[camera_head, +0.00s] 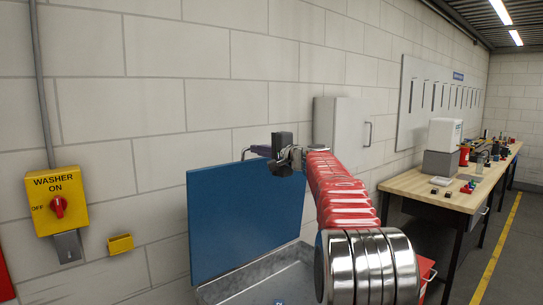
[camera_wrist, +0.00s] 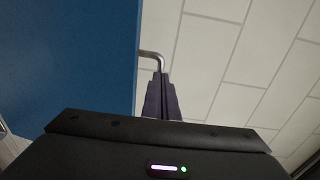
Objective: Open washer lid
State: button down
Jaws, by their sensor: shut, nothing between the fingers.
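The blue washer lid (camera_head: 240,225) stands raised, near upright, at the back of the grey metal washer basin (camera_head: 270,288). Its blue face fills the left of the wrist view (camera_wrist: 70,55). My gripper (camera_head: 256,151) is at the lid's top edge, near its middle, with its fingers pointing left. In the wrist view its dark purple fingers (camera_wrist: 160,78) are together with nothing between them, just right of the lid's edge. A bent metal bar (camera_wrist: 152,56), seemingly the lid's handle, shows at the fingertips; I cannot tell whether they touch it.
A yellow washer switch box (camera_head: 57,202) with a red knob is on the brick wall at left, with a small yellow box (camera_head: 121,244) beside it. A white cabinet (camera_head: 341,135) hangs behind my arm. A wooden workbench (camera_head: 425,190) with several items stands at right.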

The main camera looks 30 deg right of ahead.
jog(key=shift+w+a+r, duration=0.15)
jog(key=shift+w+a, duration=0.75)
jog(key=shift+w, duration=0.1)
jog(key=shift+s+d, duration=0.15)
jog(key=s+d+r, duration=0.2)
jog(key=s, duration=1.1)
jog(key=shift+s+d, duration=0.15)
jog(key=shift+d, duration=0.15)
